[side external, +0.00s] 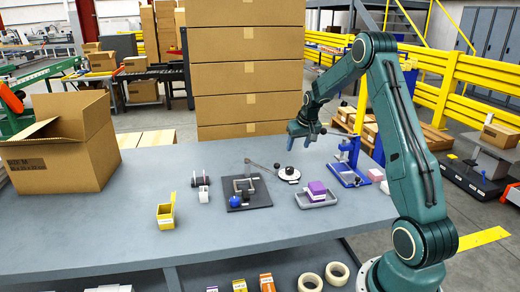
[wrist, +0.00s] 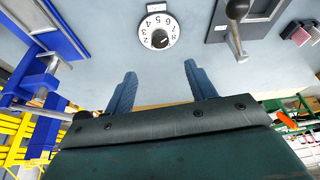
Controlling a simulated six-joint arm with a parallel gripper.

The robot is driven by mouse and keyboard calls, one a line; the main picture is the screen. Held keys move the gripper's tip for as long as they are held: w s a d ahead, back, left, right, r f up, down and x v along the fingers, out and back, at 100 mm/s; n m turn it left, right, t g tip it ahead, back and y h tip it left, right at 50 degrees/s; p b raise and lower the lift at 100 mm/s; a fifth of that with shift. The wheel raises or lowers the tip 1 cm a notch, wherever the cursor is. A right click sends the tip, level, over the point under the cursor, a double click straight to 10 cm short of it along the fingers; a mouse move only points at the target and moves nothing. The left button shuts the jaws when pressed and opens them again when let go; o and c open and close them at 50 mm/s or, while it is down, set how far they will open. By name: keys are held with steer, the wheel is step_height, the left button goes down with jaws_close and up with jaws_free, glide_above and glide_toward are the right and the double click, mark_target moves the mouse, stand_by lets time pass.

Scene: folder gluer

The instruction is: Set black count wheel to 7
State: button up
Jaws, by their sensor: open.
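The count wheel is a round white dial with a black knob (side external: 290,170) at its centre, standing on the grey table in the side external view. In the wrist view the white dial (wrist: 148,27) shows digits around its rim and the black knob (wrist: 160,39) in the middle. A small tab (wrist: 156,7) sits at the dial's edge. The digits are too small to read the setting surely. My gripper (side external: 303,139) is open and empty above the table, behind the dial and apart from it. In the wrist view its two blue fingers (wrist: 160,69) are spread, short of the dial.
A dark plate with a lever (side external: 248,190) lies left of the dial. A grey tray (side external: 327,201) with purple blocks is in front right. A blue stand (side external: 347,166) rises to the right. A yellow box (side external: 166,215) and large carton (side external: 62,145) are farther left.

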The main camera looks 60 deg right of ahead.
mark_target(290, 169)
steer(key=shift+s+d+n, duration=0.1)
steer(key=shift+n, duration=0.2)
steer(key=shift+f, duration=0.1)
steer(key=shift+x, duration=6.8)
steer(key=shift+c, duration=0.3)
steer(key=c, duration=0.9)
